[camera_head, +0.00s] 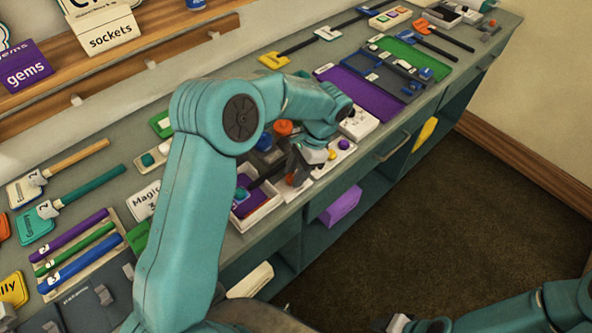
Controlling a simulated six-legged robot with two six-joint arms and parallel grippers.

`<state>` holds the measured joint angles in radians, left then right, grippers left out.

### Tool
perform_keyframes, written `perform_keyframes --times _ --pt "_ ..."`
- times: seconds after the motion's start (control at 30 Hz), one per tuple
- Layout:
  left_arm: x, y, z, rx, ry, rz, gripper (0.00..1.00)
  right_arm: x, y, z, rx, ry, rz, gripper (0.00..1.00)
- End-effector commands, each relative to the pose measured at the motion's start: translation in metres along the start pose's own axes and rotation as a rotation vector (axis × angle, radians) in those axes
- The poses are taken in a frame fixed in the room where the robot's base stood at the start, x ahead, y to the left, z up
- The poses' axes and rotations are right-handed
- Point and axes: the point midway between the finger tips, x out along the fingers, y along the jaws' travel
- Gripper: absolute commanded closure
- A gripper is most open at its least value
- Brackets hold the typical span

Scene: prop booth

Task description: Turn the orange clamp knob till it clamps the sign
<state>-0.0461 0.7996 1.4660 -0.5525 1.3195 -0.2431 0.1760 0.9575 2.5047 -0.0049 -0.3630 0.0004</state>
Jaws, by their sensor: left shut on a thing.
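My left gripper (298,172) reaches down over the bench's front part, with its dark fingers shut on a small orange piece (290,179) that looks like the clamp knob. The fingers hide most of it, so how far it is turned cannot be seen. A second round orange thing (283,127) stands behind the gripper, apart from it. Which sign belongs to the clamp cannot be told; it may be hidden by the arm. My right gripper (402,324) shows only partly at the bottom edge, away from the bench, and its fingers are unclear.
A white open box (262,212) with purple and blue things stands left of the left gripper. A white block with a purple ball (344,145) is to its right. Handled signs (68,205) and coloured bars lie on the left. The dark floor (430,230) is clear.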

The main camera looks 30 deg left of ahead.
Motion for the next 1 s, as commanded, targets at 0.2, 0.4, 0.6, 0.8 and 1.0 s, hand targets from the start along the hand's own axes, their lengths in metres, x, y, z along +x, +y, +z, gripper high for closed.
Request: perform_keyframes --times 0.2,0.4,0.6,0.8,1.0 --pt "0.002 0.001 0.001 0.005 -0.007 0.004 0.95 0.0 0.0 0.0 0.0 0.0 0.0 0.57" --pt "0.002 0.001 0.001 0.004 -0.006 0.004 0.42 0.0 0.0 0.0 0.0 0.0 0.0 0.57" --pt "0.001 0.001 0.0 0.002 -0.003 0.002 0.39 0.0 0.0 0.0 0.0 0.0 0.0 0.57" --pt "-0.006 0.0 0.0 0.001 0.0 0.0 0.39 0.001 0.0 0.0 0.0 0.0 0.0 0.57" --pt "-0.047 0.0 -0.002 0.0 0.004 -0.002 0.39 0.005 0.002 0.0 0.0 0.0 0.0 0.57"
